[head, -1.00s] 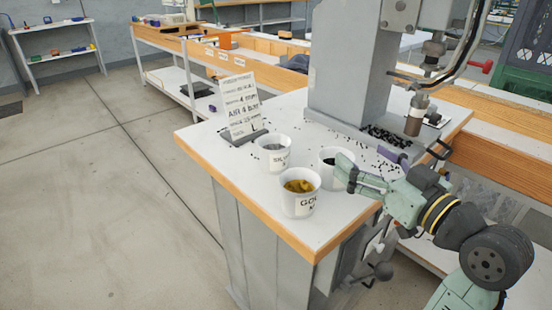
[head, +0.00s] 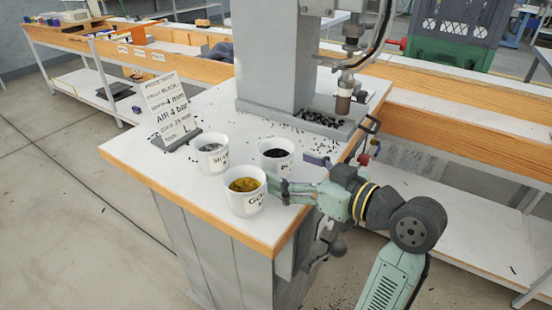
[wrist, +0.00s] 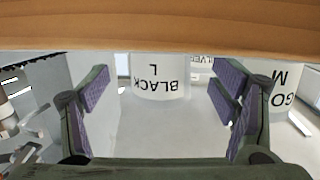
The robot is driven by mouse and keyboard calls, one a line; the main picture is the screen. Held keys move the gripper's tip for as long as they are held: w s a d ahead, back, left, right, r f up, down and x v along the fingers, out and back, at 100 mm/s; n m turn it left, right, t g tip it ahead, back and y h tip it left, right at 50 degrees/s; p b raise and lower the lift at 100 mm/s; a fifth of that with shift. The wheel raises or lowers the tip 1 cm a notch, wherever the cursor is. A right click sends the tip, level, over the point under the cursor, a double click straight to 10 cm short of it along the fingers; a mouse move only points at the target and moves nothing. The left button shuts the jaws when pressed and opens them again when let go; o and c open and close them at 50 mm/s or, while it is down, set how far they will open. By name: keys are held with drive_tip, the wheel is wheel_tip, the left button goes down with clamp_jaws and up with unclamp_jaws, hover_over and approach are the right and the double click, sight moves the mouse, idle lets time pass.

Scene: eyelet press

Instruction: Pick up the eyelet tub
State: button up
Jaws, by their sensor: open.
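The black eyelet tub (head: 276,164) is a white cup of dark eyelets on the press table. In the wrist view its upside-down "BLACK L" label (wrist: 160,85) faces me between the open fingers, beyond their tips. The gold tub (head: 246,205) holds yellow eyelets and stands in front of it; it also shows at the right of the wrist view (wrist: 283,92). The silver tub (head: 212,160) stands to the left. My gripper (head: 274,189) is open and empty, just in front of the black tub and close beside the gold tub's right side in the picture.
A setup card (head: 167,104) stands on the table behind the tubs; its line "EYELET BLACK" is partly legible. The press column (head: 275,60) and its head (head: 344,95) rise behind. Loose eyelets (head: 320,119) lie at its base. The wooden table edge (wrist: 160,28) crosses the wrist view.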

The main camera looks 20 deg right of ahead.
sight(289, 168)
drive_tip(key=x, duration=0.3)
drive_tip(key=shift+w+a+p, duration=0.1)
drive_tip(key=shift+w+p, duration=0.05)
drive_tip(key=shift+p, duration=0.15)
drive_tip(key=shift+c, duration=0.2)
drive_tip(key=c, duration=1.3)
drive_tip(key=shift+r, duration=0.15)
